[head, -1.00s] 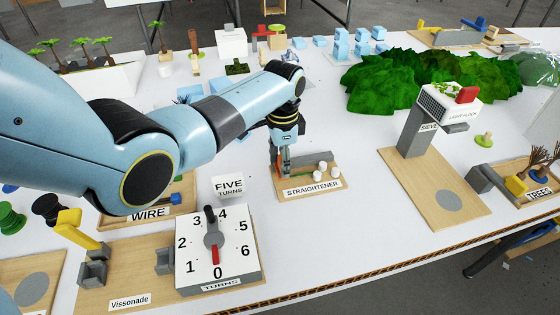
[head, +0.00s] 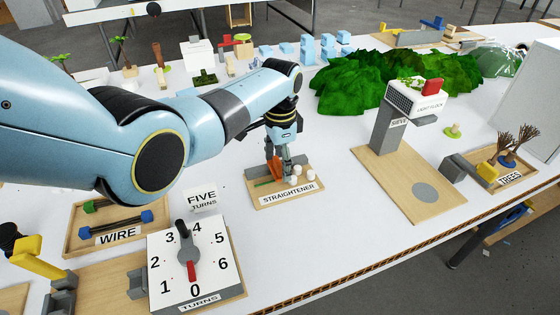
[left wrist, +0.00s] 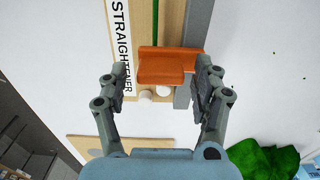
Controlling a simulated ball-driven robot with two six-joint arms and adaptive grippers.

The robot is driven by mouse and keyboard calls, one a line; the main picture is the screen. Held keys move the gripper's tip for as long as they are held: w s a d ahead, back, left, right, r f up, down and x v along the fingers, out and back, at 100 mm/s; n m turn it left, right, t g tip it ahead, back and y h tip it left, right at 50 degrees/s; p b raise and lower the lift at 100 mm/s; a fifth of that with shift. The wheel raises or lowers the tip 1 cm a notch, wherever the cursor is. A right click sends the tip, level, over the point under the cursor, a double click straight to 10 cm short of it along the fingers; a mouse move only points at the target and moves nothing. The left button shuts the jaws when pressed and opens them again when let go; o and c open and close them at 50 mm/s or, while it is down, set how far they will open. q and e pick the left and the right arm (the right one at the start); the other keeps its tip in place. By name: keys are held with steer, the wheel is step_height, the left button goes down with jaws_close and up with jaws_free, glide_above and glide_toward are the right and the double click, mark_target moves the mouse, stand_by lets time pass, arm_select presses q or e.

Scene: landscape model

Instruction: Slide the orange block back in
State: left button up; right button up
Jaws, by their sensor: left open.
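The orange block (left wrist: 163,66) sits in the straightener, beside a grey upright part (left wrist: 186,92). In the head view, the orange block (head: 275,168) shows only partly, left of my left gripper (head: 287,167). The straightener's wooden board (head: 308,197) carries a "STRAIGHTENER" label and small white knobs (head: 294,175). In the left wrist view, my left gripper (left wrist: 160,78) is open, its fingers spread to either side of the block. I cannot tell whether a finger touches it. A green strip (left wrist: 155,18) runs out beyond the block. My right gripper is not in view.
The turns dial (head: 215,250) and wire tray (head: 75,245) stand left of the straightener. White table is clear between straightener and sieve.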

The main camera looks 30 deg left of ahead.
arm_select(q)
step_height(320, 180, up, 12)
stand_by(0.6)
